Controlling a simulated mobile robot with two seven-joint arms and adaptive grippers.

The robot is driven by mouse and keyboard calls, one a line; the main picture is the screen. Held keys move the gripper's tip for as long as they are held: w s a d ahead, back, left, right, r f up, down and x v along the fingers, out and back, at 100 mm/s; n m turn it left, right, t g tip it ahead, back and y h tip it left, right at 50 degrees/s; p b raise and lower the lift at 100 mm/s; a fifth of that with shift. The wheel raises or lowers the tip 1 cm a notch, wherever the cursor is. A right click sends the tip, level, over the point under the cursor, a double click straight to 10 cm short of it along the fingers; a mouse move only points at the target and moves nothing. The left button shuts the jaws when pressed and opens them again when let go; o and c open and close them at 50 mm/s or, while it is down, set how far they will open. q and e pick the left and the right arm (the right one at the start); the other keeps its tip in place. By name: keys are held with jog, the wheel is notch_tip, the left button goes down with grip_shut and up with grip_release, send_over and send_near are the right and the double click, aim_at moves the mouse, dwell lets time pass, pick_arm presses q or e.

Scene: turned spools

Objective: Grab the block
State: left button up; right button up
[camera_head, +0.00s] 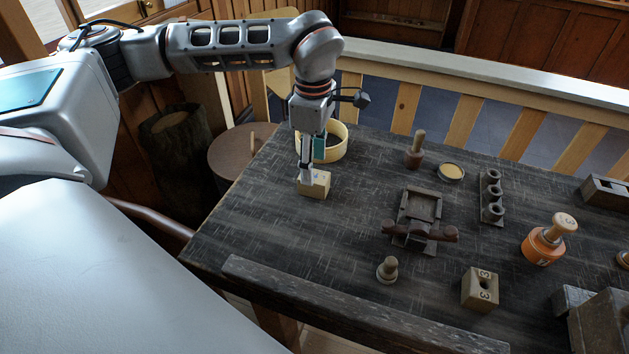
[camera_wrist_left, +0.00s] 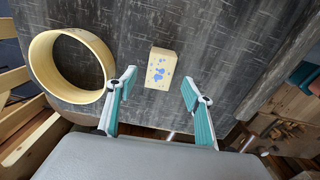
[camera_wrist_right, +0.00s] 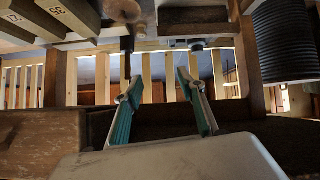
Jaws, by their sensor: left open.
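A pale wooden block (camera_head: 314,186) with blue marks on its top lies on the dark table near its left edge. It also shows in the left wrist view (camera_wrist_left: 160,66), centred between the finger lines and just beyond the tips. My left gripper (camera_head: 307,174) points down over the block, and in its wrist view (camera_wrist_left: 159,86) its fingers are spread with nothing between them. In the head view the gripper partly covers the block, so I cannot tell whether they touch. My right gripper (camera_wrist_right: 160,84) is open and empty in its own wrist view, and is out of the head view.
A round pale ring-shaped container (camera_wrist_left: 70,66) stands close to the block. Another block marked 3 (camera_head: 480,290), an orange spool (camera_head: 544,243), a dark wooden frame (camera_head: 420,213) and a small peg (camera_head: 387,269) stand to the right. The table's front has a raised strip (camera_head: 350,309).

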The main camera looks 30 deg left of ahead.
aim_at(316, 176)
pick_arm(q)
jog(key=f, duration=0.5)
jog(key=shift+w+d+f+b, duration=0.1)
jog(key=shift+d+f+b, duration=0.05)
jog(key=shift+d+b, duration=0.15)
jog(key=c, duration=1.2)
